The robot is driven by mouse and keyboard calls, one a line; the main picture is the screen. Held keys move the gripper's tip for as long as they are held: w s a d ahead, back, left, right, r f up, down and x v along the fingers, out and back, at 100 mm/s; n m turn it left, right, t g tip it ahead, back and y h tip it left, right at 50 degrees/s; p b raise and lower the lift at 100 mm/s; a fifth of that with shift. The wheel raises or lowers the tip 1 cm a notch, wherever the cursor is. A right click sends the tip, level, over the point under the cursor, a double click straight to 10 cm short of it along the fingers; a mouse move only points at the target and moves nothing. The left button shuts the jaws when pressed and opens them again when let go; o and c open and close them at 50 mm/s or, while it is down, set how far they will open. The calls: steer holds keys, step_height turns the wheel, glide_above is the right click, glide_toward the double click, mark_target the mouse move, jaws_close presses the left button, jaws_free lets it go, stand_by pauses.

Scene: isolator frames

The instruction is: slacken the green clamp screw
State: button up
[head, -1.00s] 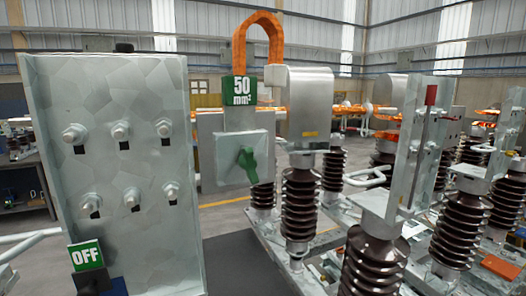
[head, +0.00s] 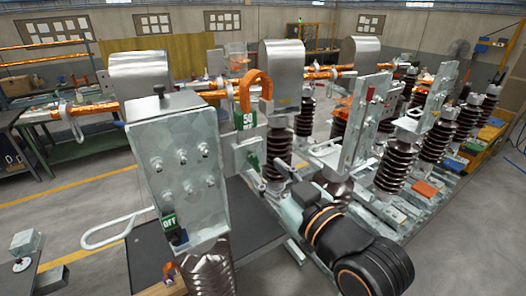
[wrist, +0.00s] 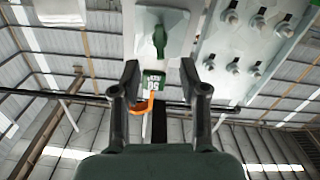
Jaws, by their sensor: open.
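The green clamp screw (wrist: 160,40) is a winged knob on the face of a pale metal clamp block (wrist: 178,20), seen in the wrist view. Its wings run along the picture's vertical. The screw is hard to make out there.
A metal panel (head: 185,165) with several bolts and a green OFF label (head: 169,222) stands left of the block. An orange loop (head: 257,86) rises above the label. Brown ribbed insulators (head: 278,148) stand close behind and right. Grey floor is clear at far right.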

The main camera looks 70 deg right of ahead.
mark_target(256, 161)
steer(key=x, duration=0.4)
steer(key=shift+w+d, duration=0.15)
jaws_close()
